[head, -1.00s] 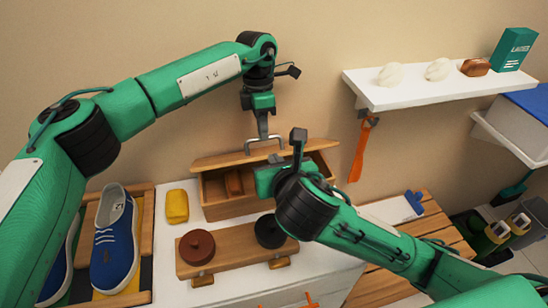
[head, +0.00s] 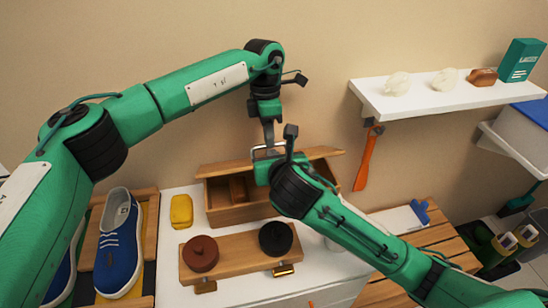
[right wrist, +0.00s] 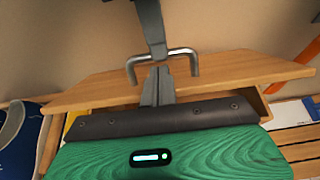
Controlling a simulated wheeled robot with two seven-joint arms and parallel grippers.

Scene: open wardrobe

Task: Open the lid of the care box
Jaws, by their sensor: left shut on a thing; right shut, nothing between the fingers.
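The care box (head: 235,215) is a wooden box on the white top. Its wooden lid (head: 225,167) stands raised, with the box interior and a brown item (head: 238,188) visible below it. A metal handle (head: 257,151) is on the lid; it also shows in the right wrist view (right wrist: 182,51). My left gripper (head: 269,143) reaches down from above and is shut on the handle. My right gripper (right wrist: 157,72) is shut and empty, its fingertips close below the handle in front of the lid. Whether they touch the lid is unclear. My right arm hides the box's right part.
A wooden stand (head: 238,255) with brown (head: 201,253) and black (head: 275,238) round tins stands before the box. A yellow block (head: 181,211) and blue shoes (head: 119,245) are left. A white shelf (head: 430,98) and orange shoehorn (head: 367,157) are at right.

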